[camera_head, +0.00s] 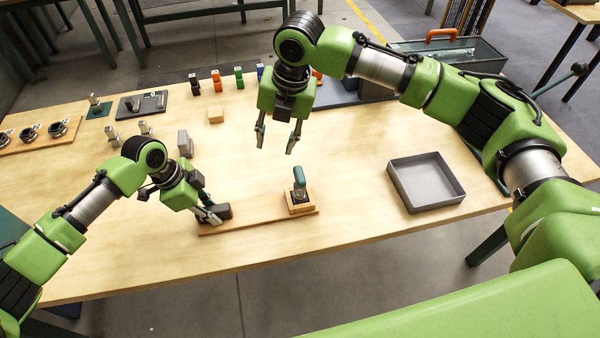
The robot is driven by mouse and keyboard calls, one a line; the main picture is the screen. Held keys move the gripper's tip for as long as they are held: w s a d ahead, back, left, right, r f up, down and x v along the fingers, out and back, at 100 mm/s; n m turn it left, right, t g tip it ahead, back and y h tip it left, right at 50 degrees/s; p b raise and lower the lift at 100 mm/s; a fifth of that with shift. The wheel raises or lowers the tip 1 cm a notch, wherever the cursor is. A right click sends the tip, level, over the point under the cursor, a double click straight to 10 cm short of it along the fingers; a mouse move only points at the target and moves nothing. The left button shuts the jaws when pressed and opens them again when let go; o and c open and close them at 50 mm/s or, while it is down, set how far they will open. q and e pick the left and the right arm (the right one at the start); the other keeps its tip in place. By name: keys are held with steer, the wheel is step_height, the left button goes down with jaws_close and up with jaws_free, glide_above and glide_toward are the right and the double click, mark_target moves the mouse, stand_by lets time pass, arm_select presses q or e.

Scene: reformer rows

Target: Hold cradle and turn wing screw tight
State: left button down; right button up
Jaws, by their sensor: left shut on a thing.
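A flat wooden board (262,220) lies near the front edge of the table. A wooden block (303,207) on its right end carries an upright teal piece with a metal lower part (299,178), which looks like the wing screw in its cradle. A dark grey block (224,210) sits on the board's left end. My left gripper (211,215) is shut on this dark block and partly covers it. My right gripper (276,146) is open and empty, above the table, behind and slightly left of the teal piece in the picture.
A grey open tray (427,183) stands to the right, empty. A small wooden block (216,116) and a grey upright block (185,143) stand behind. Small coloured items line the back edge, and a toolbox (450,55) with an orange handle is at the back right. The middle is clear.

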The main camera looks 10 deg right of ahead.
mark_target(300, 173)
steer(key=s+d+n, duration=0.1)
steer(key=s+d+n+g+h, duration=0.1)
steer(key=d, duration=0.1)
steer(key=s+d+h, duration=0.1)
steer(key=shift+s+d+f+n+g, duration=0.25)
steer(key=shift+d+n+g, duration=0.05)
steer(key=shift+n, duration=0.1)
steer(key=shift+f, duration=4.7)
steer(key=shift+c, duration=0.4)
jaws_close()
